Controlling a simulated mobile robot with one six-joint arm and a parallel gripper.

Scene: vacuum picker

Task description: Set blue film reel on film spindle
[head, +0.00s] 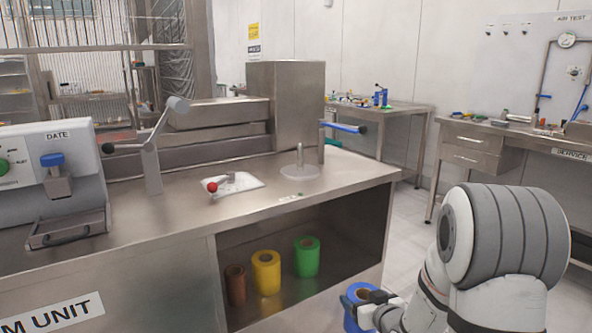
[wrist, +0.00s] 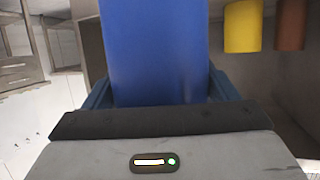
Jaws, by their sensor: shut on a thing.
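The blue film reel (head: 352,300) is held by my gripper (head: 377,304) at the bottom of the head view, in front of the right end of the steel bench. In the wrist view the blue reel (wrist: 155,50) fills the space between the fingers, and my gripper (wrist: 158,98) is shut on it. The film spindle (head: 300,160) is a thin upright pin on a round base on the bench top. It is bare and stands up and left of my gripper. The reel's lower part is cut off by the picture edge.
A brown roll (head: 235,285), a yellow roll (head: 266,272) and a green roll (head: 307,257) stand on the shelf under the bench top.

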